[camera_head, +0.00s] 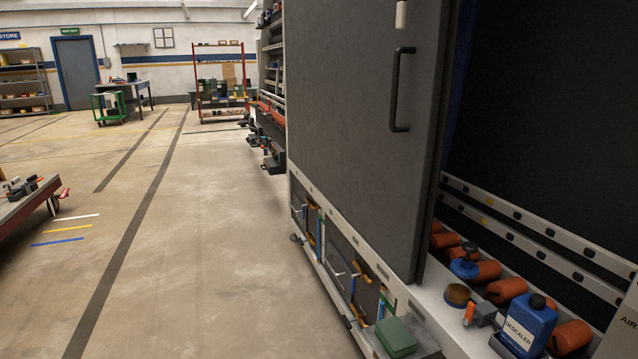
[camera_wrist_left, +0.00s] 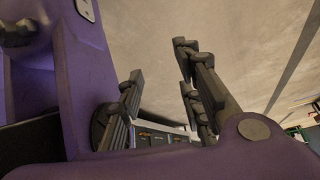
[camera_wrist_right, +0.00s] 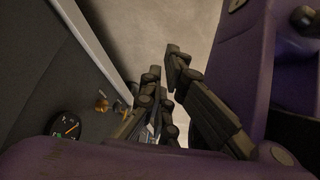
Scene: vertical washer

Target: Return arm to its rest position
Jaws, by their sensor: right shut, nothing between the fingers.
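Neither of my arms shows in the head view. In the left wrist view my left gripper (camera_wrist_left: 159,64) has its two dark fingers apart with nothing between them; it is open over bare floor. In the right wrist view my right gripper (camera_wrist_right: 163,64) has its fingertips close together and holds nothing. A dark panel with a round gauge (camera_wrist_right: 67,126) lies to the left of it, apart from the fingers. Purple links of my own body show beside both grippers.
A tall dark door (camera_head: 350,120) with a black handle (camera_head: 401,90) stands at the right. The middle floor is clear.

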